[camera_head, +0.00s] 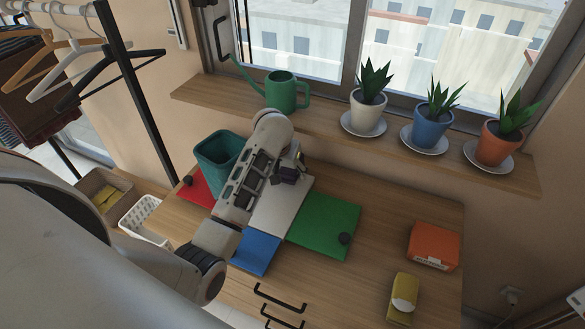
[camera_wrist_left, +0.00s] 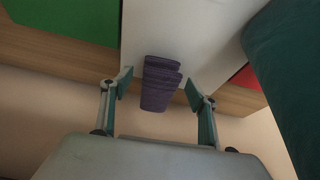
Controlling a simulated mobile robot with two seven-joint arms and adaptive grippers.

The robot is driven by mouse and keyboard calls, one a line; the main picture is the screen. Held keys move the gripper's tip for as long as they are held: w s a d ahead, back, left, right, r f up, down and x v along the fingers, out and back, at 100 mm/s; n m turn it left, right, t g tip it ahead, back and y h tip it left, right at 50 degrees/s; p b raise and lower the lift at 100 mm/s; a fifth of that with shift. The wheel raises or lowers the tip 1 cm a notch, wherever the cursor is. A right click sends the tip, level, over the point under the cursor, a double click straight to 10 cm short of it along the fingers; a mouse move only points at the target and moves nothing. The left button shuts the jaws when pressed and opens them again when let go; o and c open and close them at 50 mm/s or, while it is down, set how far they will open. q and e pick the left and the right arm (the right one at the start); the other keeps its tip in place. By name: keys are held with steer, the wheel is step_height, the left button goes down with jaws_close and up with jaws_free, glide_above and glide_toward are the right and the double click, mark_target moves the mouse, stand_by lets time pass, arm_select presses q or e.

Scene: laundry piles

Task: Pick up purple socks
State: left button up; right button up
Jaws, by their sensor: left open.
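The purple socks (camera_head: 289,177) show as a small dark purple bundle over the white mat (camera_head: 277,213), partly covered by my left gripper. In the left wrist view the folded purple socks (camera_wrist_left: 160,83) lie between the two open fingers of my left gripper (camera_wrist_left: 158,91). There is a gap on each side, and the fingers are apart from the socks. In the head view my left gripper (camera_head: 290,166) is right at the socks, with its fingers partly hidden. My right gripper is not in view.
A teal bin (camera_head: 218,158) stands left of my left arm, beside a red mat (camera_head: 196,187). Green (camera_head: 322,225) and blue (camera_head: 255,252) mats adjoin the white one. An orange box (camera_head: 434,246) and yellow item (camera_head: 402,300) sit right.

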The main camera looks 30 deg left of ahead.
arm_select(q)
steer(key=shift+w+f, duration=0.25)
steer(key=shift+f, duration=0.35)
steer(key=c, duration=1.3)
step_height(320, 180, up, 10)
steer(key=shift+r, duration=0.1)
